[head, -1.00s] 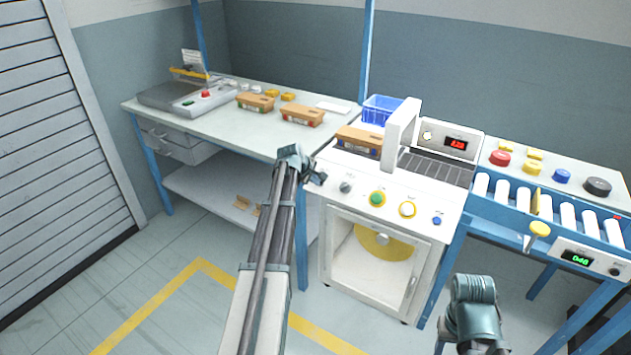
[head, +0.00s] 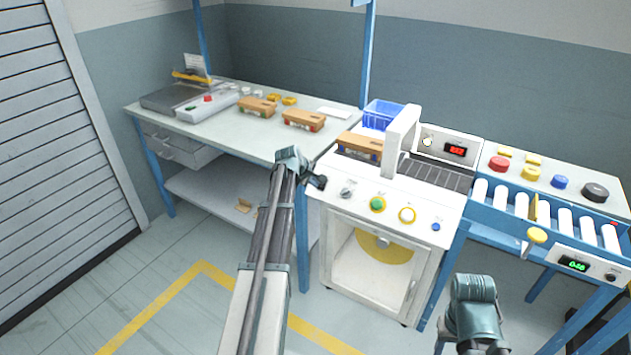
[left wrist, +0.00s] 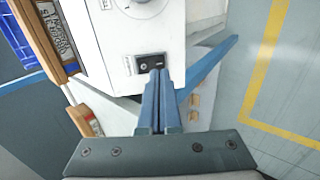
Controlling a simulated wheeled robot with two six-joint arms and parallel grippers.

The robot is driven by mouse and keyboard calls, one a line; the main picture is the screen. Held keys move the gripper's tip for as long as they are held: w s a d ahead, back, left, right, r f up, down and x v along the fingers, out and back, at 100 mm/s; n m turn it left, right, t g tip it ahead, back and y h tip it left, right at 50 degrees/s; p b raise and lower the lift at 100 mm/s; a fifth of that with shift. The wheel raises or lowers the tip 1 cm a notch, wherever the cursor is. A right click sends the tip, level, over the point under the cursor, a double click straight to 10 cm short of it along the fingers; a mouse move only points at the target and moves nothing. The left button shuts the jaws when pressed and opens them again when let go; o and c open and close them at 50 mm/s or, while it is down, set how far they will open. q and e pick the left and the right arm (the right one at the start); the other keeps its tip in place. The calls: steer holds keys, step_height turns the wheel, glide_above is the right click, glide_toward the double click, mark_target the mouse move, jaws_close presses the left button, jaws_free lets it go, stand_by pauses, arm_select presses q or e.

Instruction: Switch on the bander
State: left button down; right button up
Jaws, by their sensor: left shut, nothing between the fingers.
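My left gripper (head: 322,183) is at the bander's left side. Its fingers (left wrist: 160,75) are shut and empty, with tips at the switch's edge; I cannot tell if they touch.
A workbench (head: 235,125) with a sealing device (head: 185,100) and wooden-topped packs (head: 303,119) stands left of the bander. A blue bin (head: 382,112) is behind it. The floor in front is clear.

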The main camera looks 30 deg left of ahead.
arm_select(q)
steer(key=s+f+p+v, duration=0.1)
steer(key=s+p+v, duration=0.1)
steer(key=p+v, duration=0.4)
steer(key=v, duration=0.5)
steer(key=shift+s+p, duration=0.3)
steer(key=shift+f, duration=0.2)
steer(key=s+d+f+m+g+h+p, duration=0.1)
steer(key=s+d+m+g, duration=0.3)
steer(key=d, duration=0.8)
steer(key=s+d+m+h+p, duration=0.1)
steer(key=d+m, duration=0.4)
steer(key=d, duration=0.7)
steer(key=s+d+m+g+y+p, duration=0.2)
steer(key=s+d+m, duration=1)
steer(key=s+d, duration=0.6)
steer(key=shift+s+d+r+m+g+y, duration=0.25)
steer(key=shift+s+m+g+y, duration=0.2)
steer(key=shift+g+y, duration=0.4)
